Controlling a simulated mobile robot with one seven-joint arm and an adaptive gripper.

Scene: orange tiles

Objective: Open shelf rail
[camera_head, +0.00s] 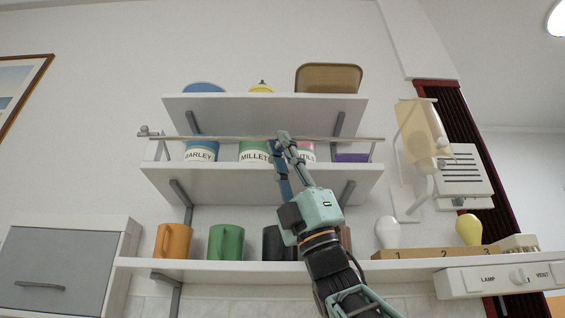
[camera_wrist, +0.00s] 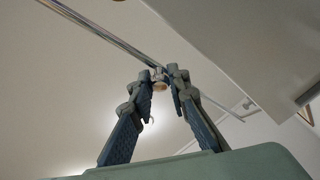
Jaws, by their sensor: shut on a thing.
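The shelf rail (camera_head: 225,137) is a thin rod running across the front of the middle shelf (camera_head: 215,169), above its board. Its left end meets a small grey knob-like fitting (camera_head: 148,132), and its right end reaches a short post. My gripper (camera_head: 282,136) is at the middle of the rail, shut on it. In the wrist view the rail (camera_wrist: 110,40) runs diagonally, and my fingertips (camera_wrist: 160,74) close around it, with a small round part (camera_wrist: 159,86) between them. The exact contact is too small to tell.
Canisters labelled BARLEY (camera_head: 201,151) and MILLET (camera_head: 253,151) stand behind the rail. The top shelf (camera_head: 230,104) is just above. Several mugs, including an orange one (camera_head: 174,241), stand on the lower shelf (camera_head: 225,268). A wall-mounted device (camera_head: 423,130) is at right.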

